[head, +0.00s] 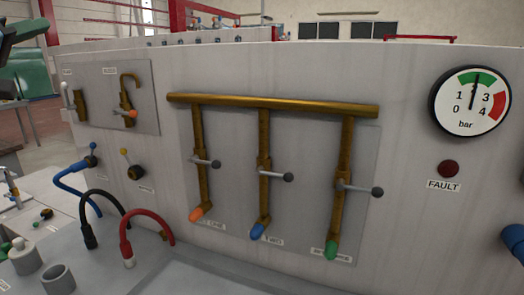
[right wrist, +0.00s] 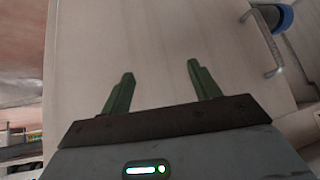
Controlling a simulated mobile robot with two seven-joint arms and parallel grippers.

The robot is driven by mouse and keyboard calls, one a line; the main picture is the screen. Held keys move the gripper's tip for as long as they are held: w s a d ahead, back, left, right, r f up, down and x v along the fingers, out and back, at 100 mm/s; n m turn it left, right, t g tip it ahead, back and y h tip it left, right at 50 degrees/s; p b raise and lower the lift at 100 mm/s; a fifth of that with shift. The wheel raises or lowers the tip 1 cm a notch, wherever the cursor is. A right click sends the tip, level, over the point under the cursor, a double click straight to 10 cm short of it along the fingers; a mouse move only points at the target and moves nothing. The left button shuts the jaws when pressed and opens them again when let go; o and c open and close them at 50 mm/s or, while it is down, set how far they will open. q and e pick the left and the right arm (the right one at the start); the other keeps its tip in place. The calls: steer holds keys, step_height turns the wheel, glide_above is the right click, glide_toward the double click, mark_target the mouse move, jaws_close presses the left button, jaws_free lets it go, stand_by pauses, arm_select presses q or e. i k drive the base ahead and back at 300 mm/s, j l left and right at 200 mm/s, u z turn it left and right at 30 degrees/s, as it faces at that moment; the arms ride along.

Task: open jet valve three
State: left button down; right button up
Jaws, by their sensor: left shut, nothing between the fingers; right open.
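Jet valve three (head: 344,183) is the rightmost of three brass drop pipes under a horizontal brass manifold (head: 270,105). Its lever, with a grey ball knob (head: 377,191), points right, across the pipe. Its pipe ends in a green nozzle (head: 331,249) above a partly hidden label. Only a dark piece of my left gripper (head: 22,30) shows at the upper left edge of the head view, shut and far from the valve. My right gripper (right wrist: 160,70) is open and empty in the right wrist view, facing a pale panel. It is not in the head view.
Two similar valves with knobs (head: 288,177) and (head: 216,164) stand left of it, with blue and orange nozzles. A pressure gauge (head: 470,101) and red fault lamp (head: 448,168) are to the right. Blue, black and red hoses (head: 150,215) loop at the lower left. A metal handle (right wrist: 268,45) shows in the right wrist view.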

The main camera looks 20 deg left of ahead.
mark_target(377, 192)
steer(key=k+j, duration=0.1)
steer(key=k, duration=0.8)
